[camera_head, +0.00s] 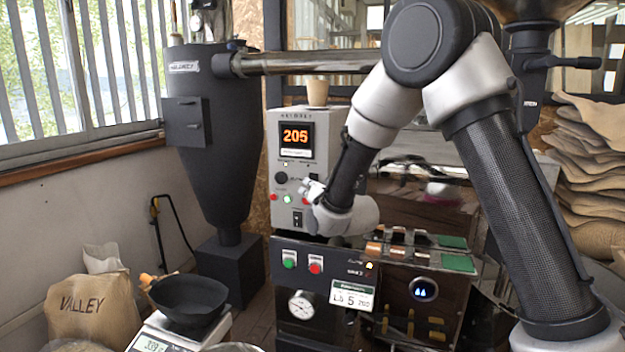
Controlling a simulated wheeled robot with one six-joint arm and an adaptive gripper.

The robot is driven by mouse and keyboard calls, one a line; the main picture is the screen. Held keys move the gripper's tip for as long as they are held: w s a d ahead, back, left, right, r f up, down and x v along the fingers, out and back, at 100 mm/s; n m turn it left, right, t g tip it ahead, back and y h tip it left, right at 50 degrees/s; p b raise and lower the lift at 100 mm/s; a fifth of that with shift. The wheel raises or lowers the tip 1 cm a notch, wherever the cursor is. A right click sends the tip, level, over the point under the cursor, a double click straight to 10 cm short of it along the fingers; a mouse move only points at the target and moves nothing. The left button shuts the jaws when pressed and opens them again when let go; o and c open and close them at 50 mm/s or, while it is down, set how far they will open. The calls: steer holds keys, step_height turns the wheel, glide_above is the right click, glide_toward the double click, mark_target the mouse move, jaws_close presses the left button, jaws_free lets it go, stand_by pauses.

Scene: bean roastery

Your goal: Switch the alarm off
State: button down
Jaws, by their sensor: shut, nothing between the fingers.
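A light grey control box (293,190) stands behind the dark machine front, with an orange "205" on its display (296,136). Below the display are a black knob (281,178), a lit green lamp or button (287,198), a small red one (274,197) and a black rocker switch (297,219). I cannot tell which of these belongs to the alarm. My gripper (308,186) is small in view, shut and empty, in front of the right part of the box's panel. It hides part of that panel. I cannot tell whether it touches it.
A dark front panel (318,262) below carries a green button (290,259), a red button (315,264) and a gauge (301,304). A cup (317,92) stands on the box. A dark cyclone (208,140) stands left. A scale with a black pan (188,300) is at front left.

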steer(key=shift+s+a+f, duration=0.1)
steer(key=shift+s+a, duration=0.2)
steer(key=shift+s, duration=0.45)
steer(key=shift+s+a+f, duration=0.1)
steer(key=shift+s+a, duration=0.25)
steer(key=shift+s, duration=0.4)
steer(key=shift+s+a+f, duration=0.1)
steer(key=shift+s+a, duration=0.2)
steer(key=shift+s, duration=0.45)
